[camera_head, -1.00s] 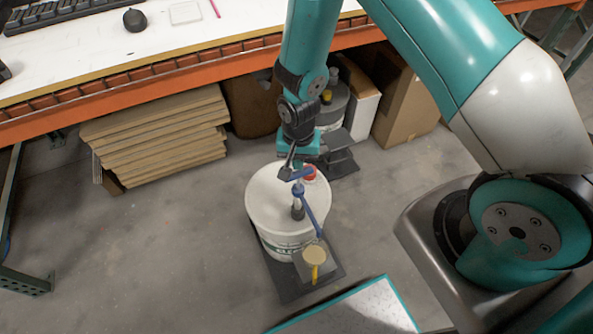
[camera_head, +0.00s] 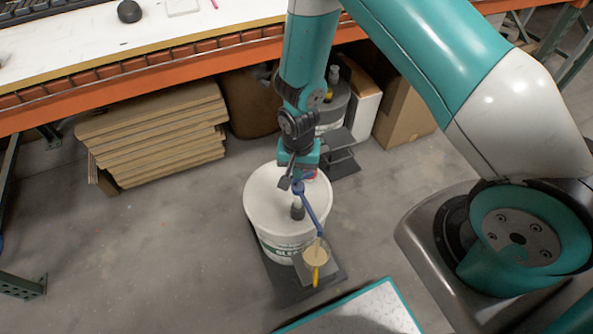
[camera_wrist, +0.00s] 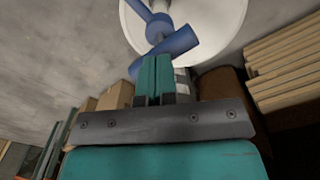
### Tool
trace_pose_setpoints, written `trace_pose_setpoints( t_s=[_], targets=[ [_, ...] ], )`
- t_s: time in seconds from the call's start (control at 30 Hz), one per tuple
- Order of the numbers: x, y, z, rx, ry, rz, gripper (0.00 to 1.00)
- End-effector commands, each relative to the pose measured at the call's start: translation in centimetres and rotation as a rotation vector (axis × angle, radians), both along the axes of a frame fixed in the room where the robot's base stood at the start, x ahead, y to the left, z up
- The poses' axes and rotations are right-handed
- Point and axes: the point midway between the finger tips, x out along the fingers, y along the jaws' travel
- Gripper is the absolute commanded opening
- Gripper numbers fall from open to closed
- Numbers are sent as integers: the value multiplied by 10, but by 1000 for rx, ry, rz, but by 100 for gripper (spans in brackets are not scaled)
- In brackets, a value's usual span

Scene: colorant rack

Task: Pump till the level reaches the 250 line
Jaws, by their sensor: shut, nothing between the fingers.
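A white bucket (camera_head: 262,200) stands on a dark base plate, with a blue pump (camera_head: 311,214) rising from its lid. The pump's spout slopes down to the right, over a small clear cup (camera_head: 316,253) with a yellow handle. The cup appears to hold pale liquid, but its level and the 250 line are too small to read. My gripper (camera_head: 289,183) is shut and empty, right at the pump's blue head. In the wrist view the two teal fingers (camera_wrist: 155,78) lie together beside the blue pump head (camera_wrist: 176,43); contact cannot be told.
Behind are an orange-edged workbench (camera_head: 150,72), stacked boards (camera_head: 155,135), another grey container (camera_head: 335,105) and cardboard boxes (camera_head: 402,108). A white, teal-edged surface (camera_head: 355,312) lies in front. The floor left of the bucket is clear.

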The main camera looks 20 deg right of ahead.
Motion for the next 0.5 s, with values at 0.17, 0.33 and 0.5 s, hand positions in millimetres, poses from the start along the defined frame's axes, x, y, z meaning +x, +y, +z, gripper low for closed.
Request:
trace_pose_setpoints(
  t_s=[0.17,0.33,0.5],
  targets=[
    [0,0,-16,0,1,0,0],
    [0,0,-25,0,0,0,0],
    [0,0,-16,0,0,0,0]
  ],
)
